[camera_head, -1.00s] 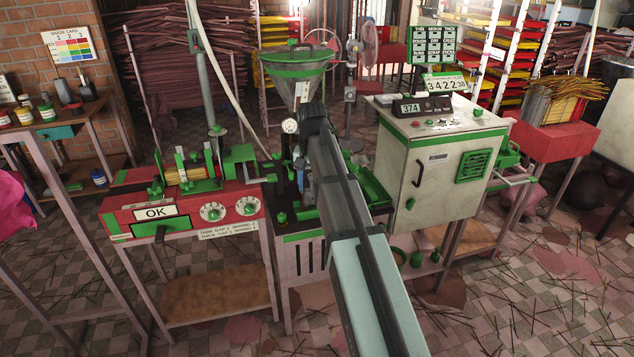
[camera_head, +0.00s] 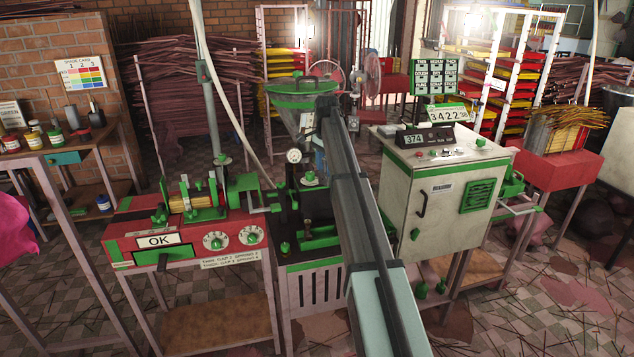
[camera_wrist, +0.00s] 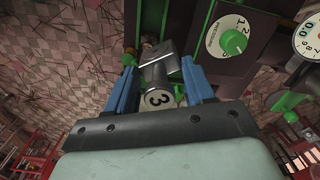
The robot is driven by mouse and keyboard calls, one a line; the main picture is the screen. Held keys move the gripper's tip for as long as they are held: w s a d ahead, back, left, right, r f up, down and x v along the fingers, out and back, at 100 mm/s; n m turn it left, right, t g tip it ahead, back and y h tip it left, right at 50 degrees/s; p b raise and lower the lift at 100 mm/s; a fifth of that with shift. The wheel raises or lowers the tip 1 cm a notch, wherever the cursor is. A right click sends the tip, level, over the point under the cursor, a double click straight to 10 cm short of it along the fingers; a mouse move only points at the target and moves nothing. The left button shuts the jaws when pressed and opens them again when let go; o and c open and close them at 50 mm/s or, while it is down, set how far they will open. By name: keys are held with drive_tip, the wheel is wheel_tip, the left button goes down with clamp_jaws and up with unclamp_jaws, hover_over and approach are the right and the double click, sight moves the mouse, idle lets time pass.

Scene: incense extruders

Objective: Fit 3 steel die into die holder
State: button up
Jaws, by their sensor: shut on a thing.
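In the wrist view, my gripper (camera_wrist: 158,80) has its two blue fingers closed around a steel cylindrical die (camera_wrist: 158,99) marked with a black 3 on a white disc. Beyond the die, a grey metal piece (camera_wrist: 160,60) shows, partly covered by it; I cannot tell whether they touch or whether this is the die holder. In the head view, my arm crosses the middle and its far end is near the extruder hopper (camera_head: 303,105). The fingers and die are largely hidden there. I cannot make out the die holder with certainty.
A dark machine block with a brass and green fitting (camera_head: 307,232) stands left of my arm. A white cabinet (camera_head: 440,195) stands close on the right. A pressure gauge (camera_head: 293,156) is below the hopper.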

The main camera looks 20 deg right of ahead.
drive_tip(key=w+d+f+m, duration=0.1)
drive_tip(key=w+d+m, duration=0.6)
drive_tip(key=w+d, duration=0.5)
wheel_tip(320, 180, down, 7)
drive_tip(key=w, duration=0.1)
drive_tip(key=shift+w+a+r, duration=0.2)
drive_tip(key=shift+w, duration=0.15)
drive_tip(key=shift+f, duration=2.25)
idle(2.3)
drive_tip(key=o, duration=1.5)
drive_tip(key=shift+s, duration=0.1)
drive_tip(key=shift+c, duration=0.2)
drive_tip(key=shift+s+f, duration=0.1)
drive_tip(key=shift+a, duration=0.1)
